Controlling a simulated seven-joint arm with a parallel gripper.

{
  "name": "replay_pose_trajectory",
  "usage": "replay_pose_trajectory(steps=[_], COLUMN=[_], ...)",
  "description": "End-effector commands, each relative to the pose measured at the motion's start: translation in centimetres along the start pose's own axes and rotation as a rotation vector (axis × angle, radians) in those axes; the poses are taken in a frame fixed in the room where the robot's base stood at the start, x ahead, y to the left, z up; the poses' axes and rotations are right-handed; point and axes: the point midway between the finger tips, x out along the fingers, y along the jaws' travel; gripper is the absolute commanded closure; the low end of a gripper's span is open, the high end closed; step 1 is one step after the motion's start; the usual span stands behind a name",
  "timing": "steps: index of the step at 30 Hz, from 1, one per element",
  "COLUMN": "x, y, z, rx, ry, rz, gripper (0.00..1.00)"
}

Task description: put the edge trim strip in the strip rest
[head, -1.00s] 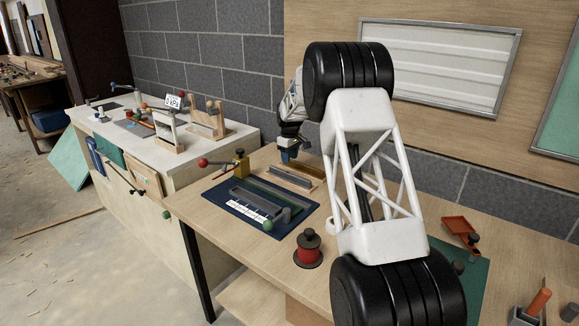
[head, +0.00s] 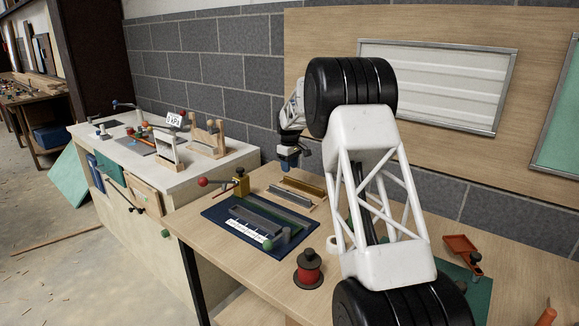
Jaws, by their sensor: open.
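A long grey strip (head: 290,196), which looks like the edge trim strip, lies along a low pale wooden holder (head: 311,208) that looks like the strip rest. Both are on the wooden bench; whether the strip is fully seated is too small to tell. My gripper (head: 291,166) is above and behind the strip's left end, pointing down. It is open and apart from the strip, with nothing visible in it. The fingertips are small and partly dark in this view.
In front, a dark blue mat (head: 215,213) carries a grey fixture (head: 257,222) with a green knob. A red-and-black spool (head: 308,269) stands nearer. A red-knobbed lever (head: 204,182) is at left.

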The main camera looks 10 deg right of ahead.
Motion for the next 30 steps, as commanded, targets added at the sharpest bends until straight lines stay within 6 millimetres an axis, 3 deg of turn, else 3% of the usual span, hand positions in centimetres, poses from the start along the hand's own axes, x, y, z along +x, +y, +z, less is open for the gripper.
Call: replay_pose_trajectory(steps=[8, 14, 20, 30], x=[-0.1, -1.3, -4.2, -10.0], y=[-0.1, -0.8, -2.6, -7.5], z=[0.1, 0.9, 3.2, 9.2], rx=[0.001, 0.015, 0.052, 0.145], ry=[0.0, 0.004, 0.012, 0.033], rz=[0.0, 0.004, 0.012, 0.029], gripper=[0.58, 0.58, 0.58, 0.58])
